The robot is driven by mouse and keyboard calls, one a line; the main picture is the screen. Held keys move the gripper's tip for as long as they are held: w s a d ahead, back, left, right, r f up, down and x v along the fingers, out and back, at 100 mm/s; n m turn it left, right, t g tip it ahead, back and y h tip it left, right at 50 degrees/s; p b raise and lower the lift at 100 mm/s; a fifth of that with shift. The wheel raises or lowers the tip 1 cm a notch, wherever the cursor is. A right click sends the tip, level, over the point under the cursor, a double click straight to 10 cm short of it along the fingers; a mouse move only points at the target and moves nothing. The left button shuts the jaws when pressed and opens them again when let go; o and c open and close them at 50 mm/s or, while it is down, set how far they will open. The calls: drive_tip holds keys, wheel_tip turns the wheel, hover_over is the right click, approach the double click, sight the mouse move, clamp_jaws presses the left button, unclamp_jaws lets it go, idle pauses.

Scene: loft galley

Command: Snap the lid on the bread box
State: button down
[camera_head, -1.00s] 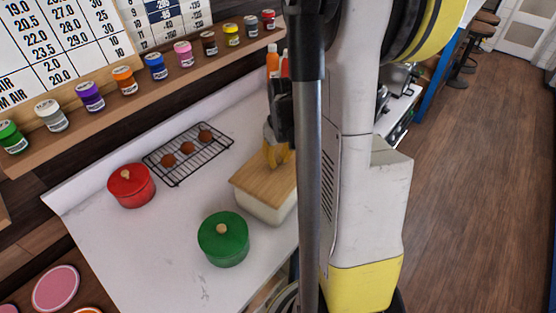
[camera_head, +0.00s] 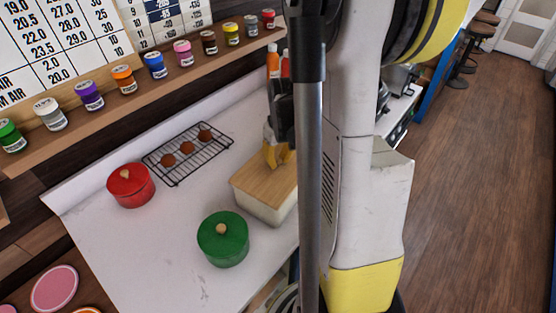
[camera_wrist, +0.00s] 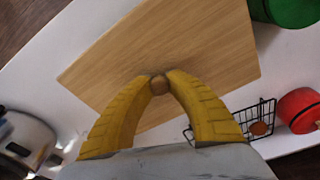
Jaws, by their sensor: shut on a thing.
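The bread box (camera_head: 257,205) is a cream box on the white counter, partly hidden behind my arm's column. Its wooden lid (camera_head: 258,183) lies over its top; I cannot tell from these views whether it is fully seated. My gripper (camera_head: 277,158) is above the lid with its yellow fingers pointing down. In the wrist view, the fingertips (camera_wrist: 159,80) are closed around the small round knob (camera_wrist: 159,86) on the lid (camera_wrist: 185,45). The box walls are hidden under the lid in that view.
A green pot (camera_head: 223,240) stands close in front of the box. A red pot (camera_head: 131,186) and a black rack (camera_head: 187,154) with brown items are to the left. Bottles (camera_head: 273,63) stand behind my gripper. Jars line the shelf (camera_head: 140,88) above.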

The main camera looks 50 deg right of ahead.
idle(0.4)
drive_tip(key=c, duration=0.7)
unclamp_jaws()
drive_tip(key=shift+c, duration=0.2)
drive_tip(key=shift+r, duration=0.1)
drive_tip(key=shift+r+p, duration=2.4)
drive_tip(key=shift+r, duration=1)
drive_tip(key=shift+c, duration=0.2)
clamp_jaws()
